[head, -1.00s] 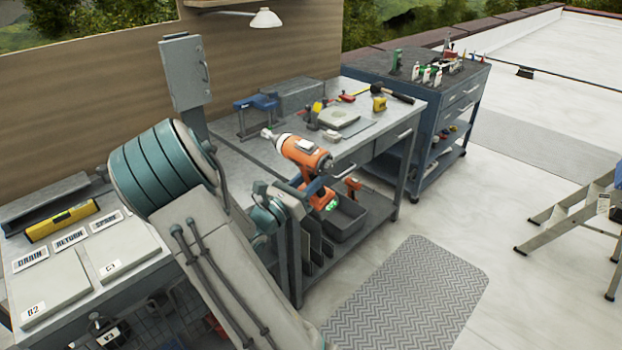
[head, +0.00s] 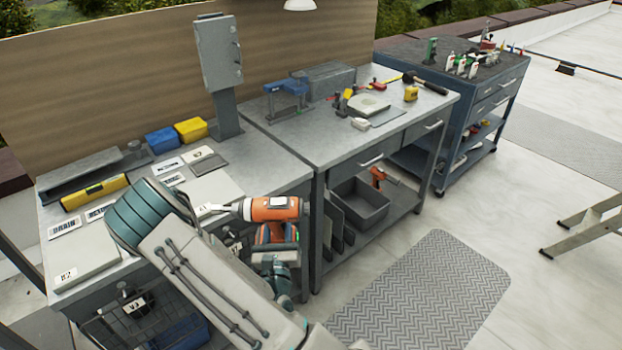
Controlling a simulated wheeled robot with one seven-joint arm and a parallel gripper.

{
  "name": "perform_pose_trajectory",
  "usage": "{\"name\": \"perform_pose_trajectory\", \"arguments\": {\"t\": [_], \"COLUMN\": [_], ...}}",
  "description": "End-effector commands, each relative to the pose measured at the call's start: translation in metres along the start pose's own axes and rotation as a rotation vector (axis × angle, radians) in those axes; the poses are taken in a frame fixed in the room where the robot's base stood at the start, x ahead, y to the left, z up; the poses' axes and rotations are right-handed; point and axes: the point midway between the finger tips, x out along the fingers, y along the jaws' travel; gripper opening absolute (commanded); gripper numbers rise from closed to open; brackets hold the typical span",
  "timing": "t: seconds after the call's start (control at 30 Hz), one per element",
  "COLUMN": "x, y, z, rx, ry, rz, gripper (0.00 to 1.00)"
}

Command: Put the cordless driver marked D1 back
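An orange and black cordless driver (head: 271,209) is held in the air in front of the left bench, its nose pointing left. I cannot read a D1 mark on it. My gripper (head: 274,250) is at its handle and lower end, and it appears shut on it; the fingers are mostly hidden. A second orange driver-like tool (head: 377,178) is on the lower shelf of the middle bench, beside a grey bin (head: 360,206).
The left bench (head: 262,163) carries label cards, a yellow level (head: 95,192), and blue (head: 162,140) and yellow (head: 191,130) boxes. The middle bench (head: 330,140) holds a blue vise-like tool (head: 287,92) and hand tools. A grey mat (head: 420,290) lies on open floor; a stepladder stands right.

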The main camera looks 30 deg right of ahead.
Motion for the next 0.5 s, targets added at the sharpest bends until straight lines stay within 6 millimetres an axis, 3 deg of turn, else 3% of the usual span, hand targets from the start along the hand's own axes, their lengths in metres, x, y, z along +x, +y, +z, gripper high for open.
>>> {"name": "perform_pose_trajectory", "arguments": {"t": [0.3, 0.5], "x": [-0.040, -0.054], "y": [0.062, 0.087], "z": [-0.033, -0.045], "rx": [0.081, 0.115], "ry": [-0.060, -0.084], "rz": [0.315, 0.439], "gripper": [0.00, 0.00]}}
